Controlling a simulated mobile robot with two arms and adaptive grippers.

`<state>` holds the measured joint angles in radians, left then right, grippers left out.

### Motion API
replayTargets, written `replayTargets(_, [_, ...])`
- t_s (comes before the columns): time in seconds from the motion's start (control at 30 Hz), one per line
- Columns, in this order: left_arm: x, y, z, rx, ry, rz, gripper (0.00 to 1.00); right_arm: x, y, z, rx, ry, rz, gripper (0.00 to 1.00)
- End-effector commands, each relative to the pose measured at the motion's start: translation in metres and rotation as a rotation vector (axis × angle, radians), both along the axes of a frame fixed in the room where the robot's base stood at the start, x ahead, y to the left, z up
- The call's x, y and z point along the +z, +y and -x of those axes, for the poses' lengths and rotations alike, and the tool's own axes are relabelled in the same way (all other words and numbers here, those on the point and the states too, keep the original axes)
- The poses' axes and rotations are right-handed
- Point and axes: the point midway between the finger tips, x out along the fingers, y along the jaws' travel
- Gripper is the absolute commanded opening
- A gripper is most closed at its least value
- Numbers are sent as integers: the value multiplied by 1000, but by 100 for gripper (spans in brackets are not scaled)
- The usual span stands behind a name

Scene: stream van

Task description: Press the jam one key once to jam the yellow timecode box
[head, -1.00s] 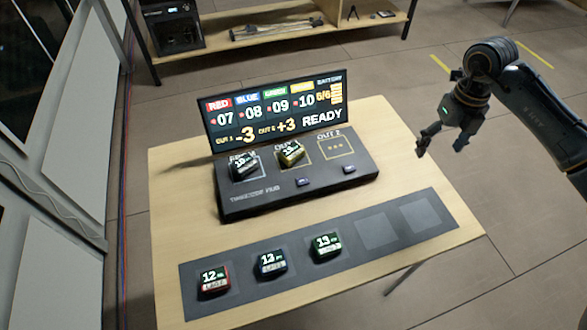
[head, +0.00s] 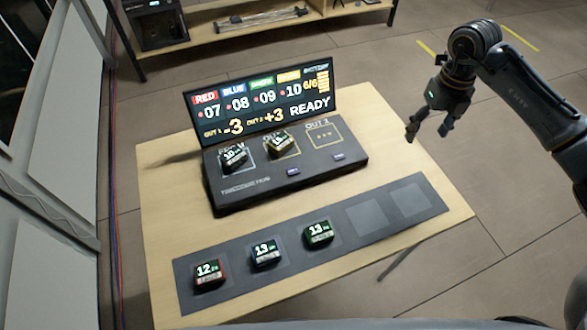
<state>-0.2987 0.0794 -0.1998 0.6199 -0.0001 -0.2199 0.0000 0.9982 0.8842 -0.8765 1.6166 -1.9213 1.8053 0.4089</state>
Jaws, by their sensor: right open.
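The timecode hub (head: 232,191) sits on the table with its screen (head: 262,101) lit and showing READY. The yellow timecode box (head: 281,143) sits in the hub's middle bay. A dark box (head: 235,157) sits in the left bay; the right bay is empty. My left gripper is not in view.
A dark mat (head: 290,270) along the table's front holds red (head: 208,276), blue (head: 265,253) and green (head: 318,233) boxes, with two empty squares at right. Bare tabletop (head: 385,120) lies right of the hub. A shelf (head: 260,36) stands behind.

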Motion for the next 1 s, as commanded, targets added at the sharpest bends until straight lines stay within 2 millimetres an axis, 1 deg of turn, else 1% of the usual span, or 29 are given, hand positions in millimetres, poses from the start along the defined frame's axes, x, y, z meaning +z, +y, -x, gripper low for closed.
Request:
replayTargets(0.03, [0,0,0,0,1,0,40,0,0,0,0,0,0,52])
replayTargets(0.07, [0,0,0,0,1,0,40,0,0,0,0,0,0,46])
replayTargets(0.1, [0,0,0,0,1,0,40,0,0,0,0,0,0,38])
replayTargets(0.17, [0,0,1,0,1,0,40,0,0,0,0,0,0,26])
replayTargets(0.2, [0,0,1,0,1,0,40,0,0,0,0,0,0,17])
replayTargets(0.3, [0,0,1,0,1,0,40,0,0,0,0,0,0,0])
replayTargets(1.0, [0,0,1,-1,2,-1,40,0,0,0,0,0,0,0])
